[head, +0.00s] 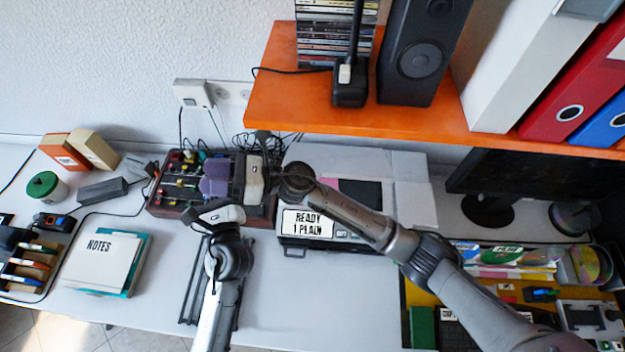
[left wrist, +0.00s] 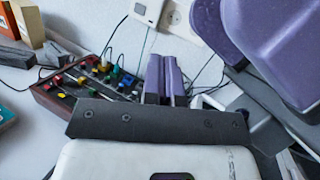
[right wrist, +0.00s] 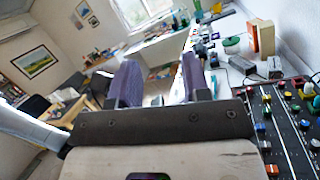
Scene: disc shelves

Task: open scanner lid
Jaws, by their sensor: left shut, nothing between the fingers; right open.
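The scanner (head: 312,241) stands on the white desk in the head view, with a "READY 1 PLAIN" display on its front. A dark rectangle (head: 365,192) and a pink patch show on its top, with pale panels behind and to the right. My right forearm crosses over it, and I cannot tell how its lid stands. My right gripper (head: 214,180) is open and empty over the mixer, left of the scanner; its parted purple fingers show in the right wrist view (right wrist: 158,85). My left gripper (left wrist: 165,80) is shut and empty, close to the right one and left of the scanner.
The mixer (head: 170,197) with coloured knobs lies under the grippers. An orange shelf (head: 400,125) with a speaker (head: 420,55) overhangs behind the scanner. A notes pad (head: 98,265) lies to the left. Bare desk (head: 300,310) shows in front of the scanner.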

